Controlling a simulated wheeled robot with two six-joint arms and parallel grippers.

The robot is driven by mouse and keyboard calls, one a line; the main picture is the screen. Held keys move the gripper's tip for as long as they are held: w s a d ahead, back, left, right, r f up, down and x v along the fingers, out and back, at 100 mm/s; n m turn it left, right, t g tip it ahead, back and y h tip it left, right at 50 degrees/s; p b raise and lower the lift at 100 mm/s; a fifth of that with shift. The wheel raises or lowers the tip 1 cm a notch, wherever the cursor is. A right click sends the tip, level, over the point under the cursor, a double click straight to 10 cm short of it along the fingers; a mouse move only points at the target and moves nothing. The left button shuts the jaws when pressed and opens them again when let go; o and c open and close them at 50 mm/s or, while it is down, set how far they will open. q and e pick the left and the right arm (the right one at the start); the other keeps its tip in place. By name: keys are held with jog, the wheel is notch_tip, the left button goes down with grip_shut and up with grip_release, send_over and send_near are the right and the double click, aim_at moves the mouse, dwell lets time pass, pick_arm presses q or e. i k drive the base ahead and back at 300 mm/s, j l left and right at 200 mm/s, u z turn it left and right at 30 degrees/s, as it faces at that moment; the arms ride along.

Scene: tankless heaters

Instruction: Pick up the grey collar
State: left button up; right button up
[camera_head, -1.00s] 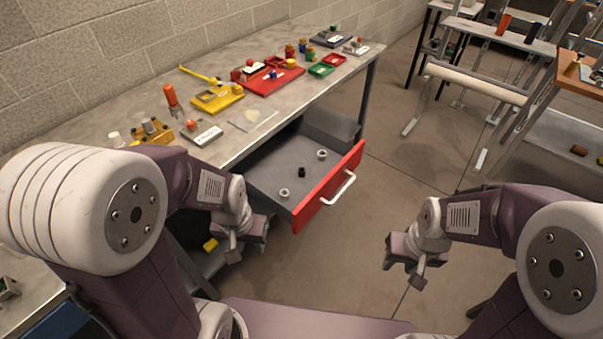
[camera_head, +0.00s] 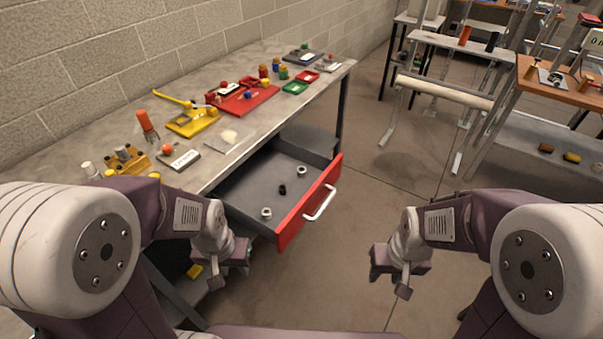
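An open drawer (camera_head: 243,193) under the workbench holds two light grey rings and a small black ring (camera_head: 282,190). One light ring (camera_head: 266,213) lies nearer me, the other light ring (camera_head: 301,171) further back. I cannot tell which of the two is the grey collar. My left gripper (camera_head: 230,276) hangs outside the drawer, in front of its near end, apart from the rings. My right gripper (camera_head: 390,282) is over the floor to the right of the drawer. Both grippers look open and empty.
The drawer's red front (camera_head: 310,205) with its white handle (camera_head: 321,204) juts into the room. The workbench top (camera_head: 75,143) carries red, yellow and green trays and tools. Racks and an orange-topped table (camera_head: 560,88) stand at right. The floor between is clear.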

aim_at(302, 171)
jog(key=i+l+u, duration=0.25)
jog(key=u, duration=0.2)
jog(key=i+l+u, duration=0.15)
jog(key=l+u, duration=0.15)
jog(key=u, duration=0.2)
jog(key=i+l+u, duration=0.15)
jog(key=l+u, duration=0.75)
jog(key=i+j, duration=0.05)
jog(key=j, duration=0.05)
